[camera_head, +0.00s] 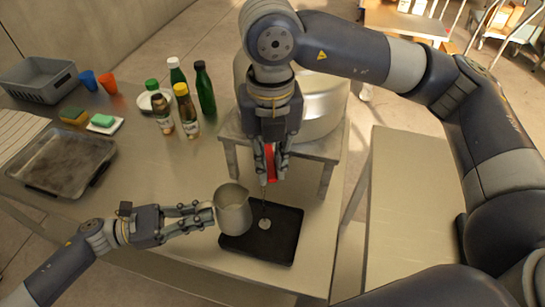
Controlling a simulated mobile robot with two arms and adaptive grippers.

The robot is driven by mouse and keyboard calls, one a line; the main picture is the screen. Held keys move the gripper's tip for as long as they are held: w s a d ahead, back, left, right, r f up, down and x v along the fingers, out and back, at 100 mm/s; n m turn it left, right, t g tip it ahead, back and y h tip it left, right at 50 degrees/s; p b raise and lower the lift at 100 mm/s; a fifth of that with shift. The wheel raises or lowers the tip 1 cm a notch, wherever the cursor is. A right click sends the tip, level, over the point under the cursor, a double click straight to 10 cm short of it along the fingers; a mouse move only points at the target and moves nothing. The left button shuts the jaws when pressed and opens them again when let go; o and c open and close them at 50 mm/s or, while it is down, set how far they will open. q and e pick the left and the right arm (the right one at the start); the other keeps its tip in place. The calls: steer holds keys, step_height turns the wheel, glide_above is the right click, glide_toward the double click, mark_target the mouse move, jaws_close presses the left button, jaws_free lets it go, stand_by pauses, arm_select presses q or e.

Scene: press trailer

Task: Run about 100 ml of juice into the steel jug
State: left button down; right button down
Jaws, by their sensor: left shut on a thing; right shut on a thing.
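The steel jug (234,212) is upright at the left edge of a flat black tray (285,240). My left gripper (208,216) is shut on the jug from the left. My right gripper (268,178) points down in front of the large steel vessel (322,105) and is shut on a red handle (270,160), mostly hidden between its fingers. A thin line runs down from below it to a small pale round patch (265,224) on the tray, right of the jug. I cannot tell whether this is juice. The jug's contents are not clear.
The vessel stands on a low stand (325,158). Several bottles (205,90) stand behind to the left. A dark metal tray (62,163), sponges (104,122), red and blue cups (107,83) and a grey crate (40,80) are farther left. The table between is clear.

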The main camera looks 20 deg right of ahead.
mark_target(271, 167)
steer(key=shift+r, duration=0.1)
steer(key=c, duration=1.6)
jaws_free()
steer(key=shift+o, duration=0.2)
step_height(271, 167, up, 12)
steer(key=shift+w, duration=0.1)
